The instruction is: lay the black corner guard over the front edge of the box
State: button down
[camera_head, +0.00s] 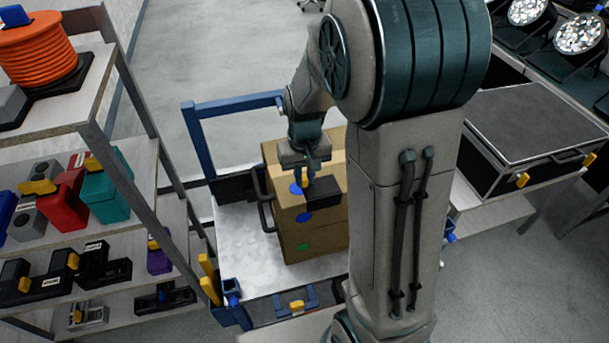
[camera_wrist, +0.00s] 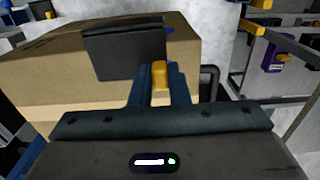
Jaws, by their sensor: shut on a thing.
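A brown cardboard box (camera_head: 325,236) stands on a cart, with blue and green dots on its sides. The black corner guard (camera_head: 325,189) is at the box's top edge facing the camera; it also shows in the wrist view as a dark panel (camera_wrist: 122,52) in front of the box (camera_wrist: 50,72). My gripper (camera_head: 311,180) is shut on the guard's yellow tab (camera_wrist: 160,74), its fingers (camera_wrist: 155,88) pointing at the box. I cannot tell whether the guard touches the box. My gripper hides part of the guard and box top.
The cart (camera_head: 235,250) has a blue frame and a bare metal deck left of the box. A black handle (camera_head: 262,200) sticks out beside the box. A loaded shelf (camera_head: 75,130) stands at left, and a black case (camera_head: 530,130) lies on a table at right.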

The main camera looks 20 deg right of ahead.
jog(key=shift+w+f+b, duration=0.6)
jog(key=shift+w+f, duration=0.45)
jog(key=shift+f, duration=0.15)
jog(key=shift+w+f+b, duration=0.2)
jog(key=shift+f+b, duration=0.2)
jog(key=shift+f, duration=0.2)
jog(key=shift+w+f+b, duration=0.2)
jog(key=shift+f+b, duration=0.2)
jog(key=shift+f, duration=0.2)
jog(key=shift+w+f, duration=0.15)
jog(key=c, duration=1.3)
grip_release()
notch_tip(320, 180, up, 14)
jog(key=b, duration=0.1)
jog(key=shift+f, duration=0.1)
